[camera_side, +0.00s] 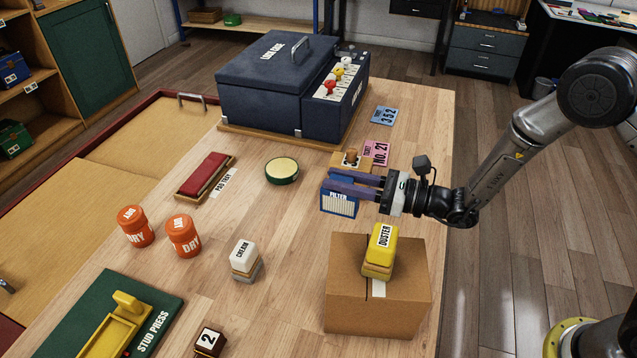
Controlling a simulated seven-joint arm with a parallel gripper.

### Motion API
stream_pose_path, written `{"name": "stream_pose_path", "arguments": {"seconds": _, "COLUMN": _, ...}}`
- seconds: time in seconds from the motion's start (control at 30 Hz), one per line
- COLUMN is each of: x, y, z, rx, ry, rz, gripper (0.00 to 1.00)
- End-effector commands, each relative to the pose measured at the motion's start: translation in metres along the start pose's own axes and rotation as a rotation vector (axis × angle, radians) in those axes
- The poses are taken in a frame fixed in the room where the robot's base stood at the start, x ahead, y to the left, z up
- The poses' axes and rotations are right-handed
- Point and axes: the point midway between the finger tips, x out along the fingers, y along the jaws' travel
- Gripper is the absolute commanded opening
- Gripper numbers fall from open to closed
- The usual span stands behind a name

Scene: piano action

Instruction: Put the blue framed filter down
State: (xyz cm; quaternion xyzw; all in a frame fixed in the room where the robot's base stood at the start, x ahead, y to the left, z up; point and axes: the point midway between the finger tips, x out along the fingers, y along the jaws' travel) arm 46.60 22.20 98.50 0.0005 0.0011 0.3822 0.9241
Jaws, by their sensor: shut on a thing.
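The blue framed filter (339,203) is a small blue frame with a pale ribbed face and a "FILTER" label. It hangs upright at the fingertips of my gripper (352,183), which reaches in from the right. My gripper is shut on the filter, and its purple fingers cover the filter's top edge. The filter appears to be held above the wooden table (290,230), though its exact height is hard to tell.
A wooden block with a knob (350,160) stands just behind my gripper. A cardboard box (377,300) with a yellow duster (381,250) stands in front. A round green tin (282,170) lies to the left, and a dark blue case (270,85) stands behind. Bare table lies left of the filter.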

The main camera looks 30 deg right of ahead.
Motion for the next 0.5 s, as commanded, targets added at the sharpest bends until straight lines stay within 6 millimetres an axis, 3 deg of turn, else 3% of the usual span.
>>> {"name": "stream_pose_path", "arguments": {"seconds": 0.1, "x": -0.022, "y": 0.007, "z": 0.012, "rx": -0.003, "ry": -0.004, "rz": -0.001, "gripper": 0.00}}
{"name": "stream_pose_path", "arguments": {"seconds": 0.3, "x": -0.045, "y": 0.016, "z": 0.022, "rx": -0.003, "ry": -0.002, "rz": 0.000, "gripper": 0.00}}
{"name": "stream_pose_path", "arguments": {"seconds": 0.43, "x": -0.048, "y": 0.012, "z": 0.025, "rx": 0.003, "ry": 0.007, "rz": -0.016, "gripper": 0.00}}
{"name": "stream_pose_path", "arguments": {"seconds": 0.5, "x": -0.037, "y": 0.003, "z": 0.029, "rx": 0.000, "ry": 0.007, "rz": -0.033, "gripper": 0.00}}
